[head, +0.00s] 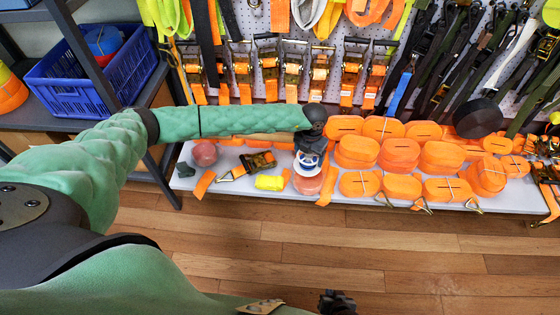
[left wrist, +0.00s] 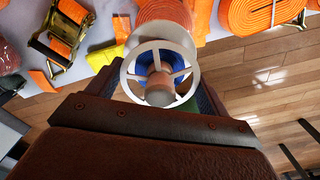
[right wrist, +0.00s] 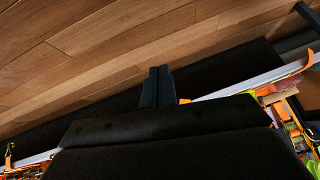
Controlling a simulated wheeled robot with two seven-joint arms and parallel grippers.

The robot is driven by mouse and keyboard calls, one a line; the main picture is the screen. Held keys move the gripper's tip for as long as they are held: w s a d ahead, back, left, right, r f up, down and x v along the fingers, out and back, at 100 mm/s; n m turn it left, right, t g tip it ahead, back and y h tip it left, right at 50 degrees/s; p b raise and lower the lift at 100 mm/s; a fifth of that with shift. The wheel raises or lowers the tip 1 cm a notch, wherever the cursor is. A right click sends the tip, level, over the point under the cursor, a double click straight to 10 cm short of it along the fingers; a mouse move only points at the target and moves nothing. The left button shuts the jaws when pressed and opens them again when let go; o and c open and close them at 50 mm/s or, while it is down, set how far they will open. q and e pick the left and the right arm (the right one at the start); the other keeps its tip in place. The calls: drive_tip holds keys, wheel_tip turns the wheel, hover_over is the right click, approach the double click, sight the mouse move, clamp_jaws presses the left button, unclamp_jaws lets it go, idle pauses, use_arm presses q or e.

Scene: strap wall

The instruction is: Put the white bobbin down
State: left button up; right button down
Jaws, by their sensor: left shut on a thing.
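The white bobbin (head: 306,169) has a round white flange with spokes and a blue part inside. It is held over the front of the light shelf board (head: 258,194). In the left wrist view the bobbin (left wrist: 188,50) sits between the fingers, flange facing the camera. My left gripper (head: 311,148) is shut on it. A pink-orange round thing (head: 310,184) shows just below it; I cannot tell whether they touch. My right gripper (head: 337,302) is low at the bottom of the head view, over the floor. Its fingers (right wrist: 158,86) are together and empty.
Several orange strap rolls (head: 398,155) crowd the board right of the bobbin. To its left lie a yellow block (head: 269,182), a ratchet buckle (head: 259,161) and a reddish round thing (head: 204,153). Ratchets and straps hang on the wall behind. A blue crate (head: 92,72) stands at left.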

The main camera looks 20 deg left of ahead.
sight(312, 155)
use_arm(q)
drive_tip(key=w+f+n+b, duration=0.1)
drive_tip(key=n, duration=0.1)
drive_tip(key=f+n, duration=0.1)
drive_tip(key=w+f+n+b, duration=0.1)
drive_tip(key=n, duration=0.1)
drive_tip(key=shift+w+d+f+n+b, duration=0.25)
drive_tip(key=shift+w+d+n+b, duration=0.05)
drive_tip(key=shift+w+d, duration=0.1)
drive_tip(key=shift+a+f, duration=0.1)
drive_tip(key=shift+f, duration=0.05)
drive_tip(key=w+a+f, duration=0.6)
drive_tip(key=a, duration=0.3)
drive_tip(key=shift+w+a+f, duration=0.15)
drive_tip(key=shift+w+f, duration=0.1)
drive_tip(key=shift+f, duration=0.1)
drive_tip(key=shift+f+b, duration=0.3)
drive_tip(key=shift+f, duration=0.1)
drive_tip(key=shift+c, duration=0.5)
wheel_tip(312, 155, down, 3)
drive_tip(key=shift+f, duration=0.15)
drive_tip(key=o, duration=1.2)
use_arm(e)
drive_tip(key=shift+t+y, duration=0.3)
drive_tip(key=shift+t, duration=0.2)
drive_tip(key=f, duration=0.1)
drive_tip(key=a+f, duration=0.1)
drive_tip(key=f, duration=0.1)
drive_tip(key=shift+a+f, duration=0.25)
drive_tip(key=shift+f, duration=0.15)
